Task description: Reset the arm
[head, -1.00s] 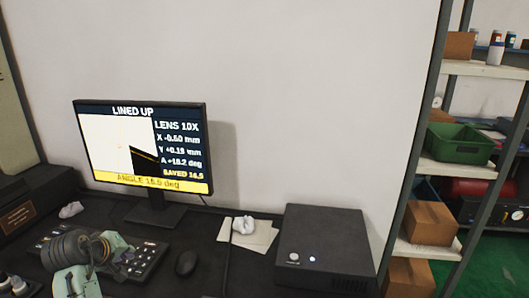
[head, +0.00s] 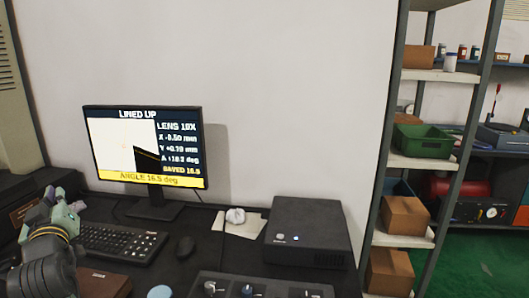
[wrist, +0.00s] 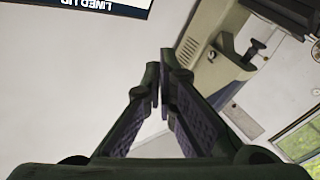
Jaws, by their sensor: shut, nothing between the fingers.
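My gripper (wrist: 160,88) shows in the wrist view with its two dark fingers close together at the tips and nothing between them. It points toward a pale wall, with the monitor's edge (wrist: 105,6) at the top left, upside down. In the head view, part of my arm (head: 48,262) stands at the lower left, in front of the desk's left end. The fingers cannot be made out clearly there. The monitor (head: 145,150) reads "LINED UP" and an angle of 16.5 deg.
Shelving with cartons (head: 406,215) and a green bin (head: 423,141) stands at right. A beige machine (wrist: 215,50) shows in the wrist view.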

